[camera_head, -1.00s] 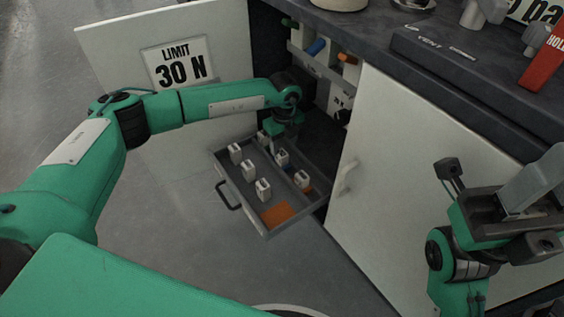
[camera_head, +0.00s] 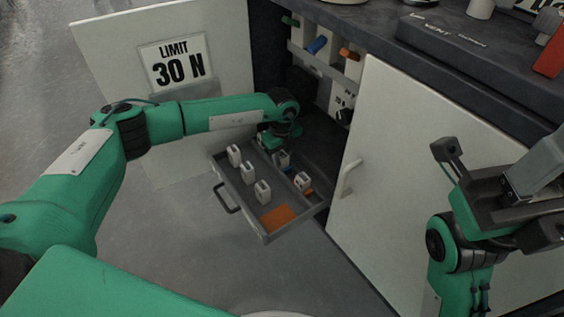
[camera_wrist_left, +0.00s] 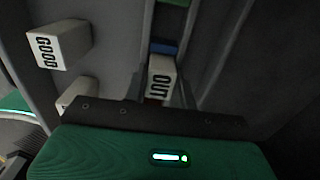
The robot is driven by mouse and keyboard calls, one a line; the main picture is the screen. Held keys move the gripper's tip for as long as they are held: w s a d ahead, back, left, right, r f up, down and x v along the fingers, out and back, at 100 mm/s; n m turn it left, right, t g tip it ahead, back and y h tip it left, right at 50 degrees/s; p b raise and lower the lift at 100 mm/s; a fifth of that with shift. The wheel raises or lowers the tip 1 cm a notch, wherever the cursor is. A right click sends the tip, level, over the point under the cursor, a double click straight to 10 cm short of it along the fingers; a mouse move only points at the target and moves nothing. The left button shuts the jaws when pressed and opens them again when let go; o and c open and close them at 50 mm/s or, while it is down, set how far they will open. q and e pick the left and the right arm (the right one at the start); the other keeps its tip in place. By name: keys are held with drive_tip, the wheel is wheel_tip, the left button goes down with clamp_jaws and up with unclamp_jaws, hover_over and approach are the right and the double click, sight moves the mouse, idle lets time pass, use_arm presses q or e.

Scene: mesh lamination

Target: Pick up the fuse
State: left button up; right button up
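White block-shaped fuses stand in a grey open drawer (camera_head: 240,214). In the head view they show in a left row, with one fuse (camera_head: 263,191) near the front, and in a right row, with one fuse (camera_head: 302,180). My left gripper (camera_head: 270,143) points down at the drawer's far end; its fingers are mostly hidden in the head view. In the left wrist view a fuse marked OUT (camera_wrist_left: 160,80) stands right before the gripper, with dark finger shapes beside it; contact is unclear. A fuse marked GOOD (camera_wrist_left: 60,45) stands to the left. My right gripper (camera_head: 492,190) looks open and empty.
An open cabinet door with a LIMIT 30 N sign (camera_head: 175,63) is behind my left arm. Another white door (camera_head: 430,140) with a handle stands right of the drawer. Coloured parts, one blue (camera_head: 317,45), sit inside the cabinet. An orange patch (camera_head: 278,217) lies in the drawer front.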

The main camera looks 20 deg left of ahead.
use_arm(q)
drive_tip(key=c, duration=0.3)
drive_tip(key=shift+c, duration=0.2)
